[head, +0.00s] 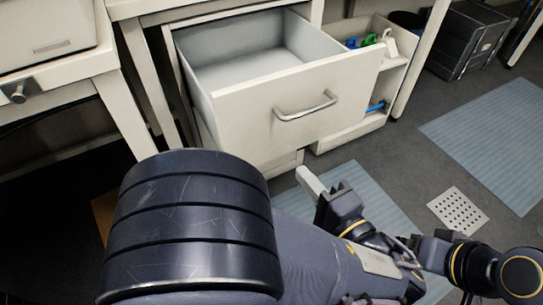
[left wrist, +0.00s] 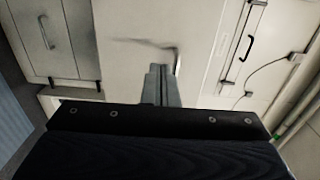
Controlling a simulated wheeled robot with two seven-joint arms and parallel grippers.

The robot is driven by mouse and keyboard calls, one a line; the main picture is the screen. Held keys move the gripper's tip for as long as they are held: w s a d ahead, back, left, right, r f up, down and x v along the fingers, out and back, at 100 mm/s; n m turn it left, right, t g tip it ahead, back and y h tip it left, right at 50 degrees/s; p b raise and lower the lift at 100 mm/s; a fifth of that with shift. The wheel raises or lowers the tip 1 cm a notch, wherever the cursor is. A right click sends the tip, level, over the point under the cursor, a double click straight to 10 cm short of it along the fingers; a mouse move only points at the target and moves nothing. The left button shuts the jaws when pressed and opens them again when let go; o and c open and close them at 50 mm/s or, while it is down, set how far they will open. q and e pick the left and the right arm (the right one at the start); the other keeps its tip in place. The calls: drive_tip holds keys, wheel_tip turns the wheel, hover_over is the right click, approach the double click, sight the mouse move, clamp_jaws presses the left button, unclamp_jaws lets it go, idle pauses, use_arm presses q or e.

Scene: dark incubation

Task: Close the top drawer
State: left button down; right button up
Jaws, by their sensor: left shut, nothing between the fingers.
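The top drawer (head: 255,115) is pulled well out of the white cabinet under the desk, and its grey inside is empty. Its front has a metal bar handle (head: 306,106). In the left wrist view the pale front (left wrist: 125,40) with a handle (left wrist: 150,43) is ahead of my fingers. My left gripper (head: 306,176) is low, in front of and below the drawer front. Its fingers also show in the left wrist view (left wrist: 158,72), shut and empty, overlapping the picture near the handle; I cannot tell whether they touch.
A side shelf (head: 384,40) with green and blue items adjoins the drawer on the right. A white table (head: 60,70) stands at left. A black case (head: 470,38) sits at the back right. Blue-grey mats (head: 495,140) and a floor grate (head: 458,210) lie on the floor at right.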

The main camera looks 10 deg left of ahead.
use_arm(q)
drive_tip(key=p, duration=0.1)
approach(266, 124)
drive_tip(key=shift+t, duration=0.3)
drive_tip(key=x, duration=0.7)
drive_tip(key=shift+s+f, duration=0.1)
drive_tip(key=shift+f, duration=0.05)
